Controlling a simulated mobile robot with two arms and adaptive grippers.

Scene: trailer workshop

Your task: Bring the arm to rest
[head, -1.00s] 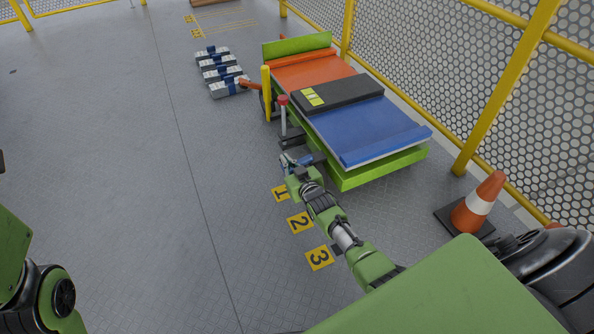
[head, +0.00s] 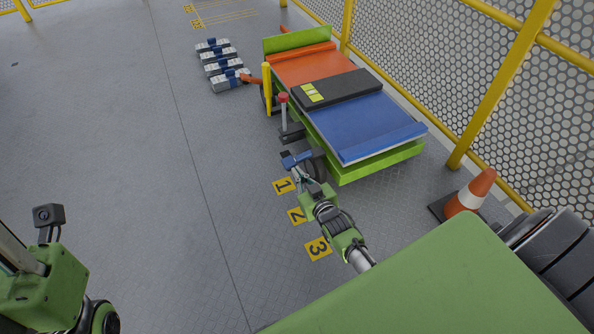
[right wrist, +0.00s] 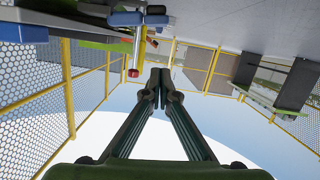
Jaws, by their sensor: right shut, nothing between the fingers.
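My right arm comes in from the lower right of the head view. Its gripper (head: 303,173) is over the floor beside the near left corner of the trailer, above the yellow number 1 plate (head: 283,186). In the right wrist view its two dark fingers (right wrist: 160,82) meet at the tips, with nothing between them. My left arm shows at the lower left edge of the head view; its fingers are outside the picture.
A trailer (head: 375,168) with orange and blue panels stands near the right gripper, with a red-topped post (head: 283,105) at its side. A small dark blue item (head: 296,158) lies by it. A traffic cone (head: 470,192) stands right. The floor at left is clear.

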